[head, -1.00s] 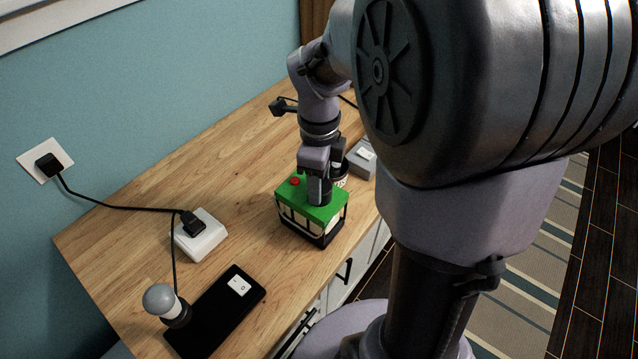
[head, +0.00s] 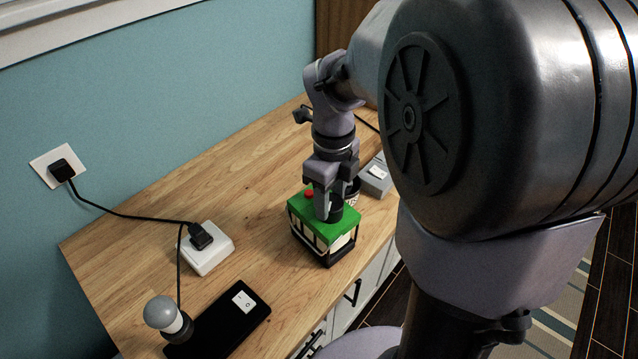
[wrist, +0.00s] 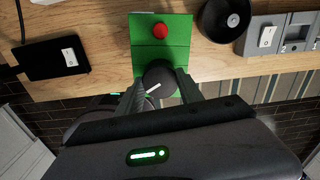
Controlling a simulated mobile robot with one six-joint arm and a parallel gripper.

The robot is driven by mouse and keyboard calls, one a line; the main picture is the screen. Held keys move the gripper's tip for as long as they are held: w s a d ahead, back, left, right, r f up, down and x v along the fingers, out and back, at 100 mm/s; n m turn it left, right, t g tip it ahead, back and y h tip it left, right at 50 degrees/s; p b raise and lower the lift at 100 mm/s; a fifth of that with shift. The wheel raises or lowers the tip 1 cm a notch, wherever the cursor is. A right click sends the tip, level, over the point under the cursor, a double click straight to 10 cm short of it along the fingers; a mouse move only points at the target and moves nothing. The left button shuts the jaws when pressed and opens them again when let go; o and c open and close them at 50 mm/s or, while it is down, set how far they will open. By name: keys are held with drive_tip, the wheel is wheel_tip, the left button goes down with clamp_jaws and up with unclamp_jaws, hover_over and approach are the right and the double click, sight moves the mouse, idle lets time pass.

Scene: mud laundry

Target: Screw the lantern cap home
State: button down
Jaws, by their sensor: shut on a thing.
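The lantern (head: 322,243) has a green top and a dark frame around a pale body, and stands upright on the wooden counter. A red button (head: 309,194) sits on its top. The dark round cap (wrist: 159,77) with a white line mark sits on the green top in the wrist view. My gripper (head: 328,213) points down over the lantern and is shut on the cap, one finger on each side. In the wrist view my gripper (wrist: 160,88) covers the cap's near side. The cap's thread is hidden, so I cannot tell how deep it sits.
A black panel with a white switch (head: 243,301) and a grey-topped bulb (head: 161,312) are at the front left. A white box (head: 207,249) holds a plug. A grey switch box (head: 375,177) and a dark round thing (wrist: 226,20) stand close beside the lantern.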

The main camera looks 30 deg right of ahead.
drive_tip(key=shift+f+m+b, duration=0.2)
drive_tip(key=shift+m+b, duration=0.3)
drive_tip(key=shift+r+m+b, duration=0.1)
drive_tip(key=shift+m+b, duration=0.3)
drive_tip(key=shift+m, duration=0.5)
drive_tip(key=shift+m+b, duration=0.6)
drive_tip(key=shift+m, duration=0.1)
drive_tip(key=shift+s+m+b, duration=0.1)
drive_tip(key=shift+m+b, duration=0.25)
drive_tip(key=shift+m, duration=0.45)
